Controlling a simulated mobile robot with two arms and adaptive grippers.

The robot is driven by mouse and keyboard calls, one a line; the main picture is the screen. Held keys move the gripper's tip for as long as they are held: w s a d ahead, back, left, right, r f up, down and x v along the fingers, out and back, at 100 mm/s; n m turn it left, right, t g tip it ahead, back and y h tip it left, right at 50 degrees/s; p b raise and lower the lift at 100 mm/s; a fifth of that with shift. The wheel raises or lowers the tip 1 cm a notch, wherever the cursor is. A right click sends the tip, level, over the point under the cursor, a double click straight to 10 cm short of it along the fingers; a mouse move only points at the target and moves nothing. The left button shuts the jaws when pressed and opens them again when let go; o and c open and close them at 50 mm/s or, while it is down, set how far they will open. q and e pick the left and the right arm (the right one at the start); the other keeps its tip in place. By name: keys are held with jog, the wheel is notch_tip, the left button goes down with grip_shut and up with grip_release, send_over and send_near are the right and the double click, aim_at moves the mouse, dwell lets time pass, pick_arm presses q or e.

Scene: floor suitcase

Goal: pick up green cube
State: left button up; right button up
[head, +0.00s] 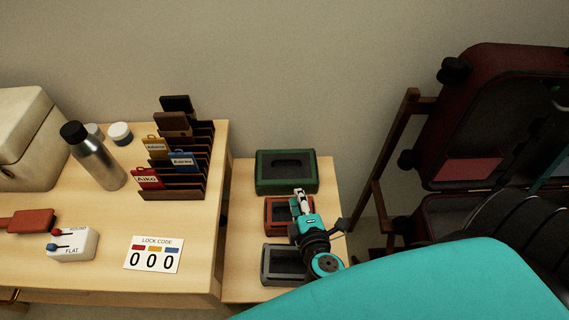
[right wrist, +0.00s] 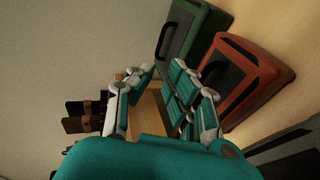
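No plain green cube shows; the green thing in view is a block-like green box (head: 286,172) with a dark recess in its top. It lies at the back of the small side table in the head view, and part of it shows at the top of the right wrist view (right wrist: 193,37). My right gripper (head: 298,195) is over the side table, just in front of the green box in the picture. Its fingers (right wrist: 162,78) are spread with nothing held between them. Whether it touches the box I cannot tell. My left gripper is not in view.
A red box (head: 275,213) and a grey box (head: 268,265) lie in front of the green one. The larger table to the left holds a card rack (head: 172,195), a steel bottle (head: 100,160) and a lock code card (head: 153,254). An open dark red suitcase (head: 470,90) stands right.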

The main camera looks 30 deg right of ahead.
send_near(287, 161)
jog(key=x, duration=0.4)
jog(key=shift+a, duration=0.1)
jog(key=x, duration=0.4)
jog(key=shift+w+f, duration=0.25)
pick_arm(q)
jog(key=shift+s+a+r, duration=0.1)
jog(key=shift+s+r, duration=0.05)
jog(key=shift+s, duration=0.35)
pick_arm(e)
grip_shut()
jog(key=shift+r, duration=0.15)
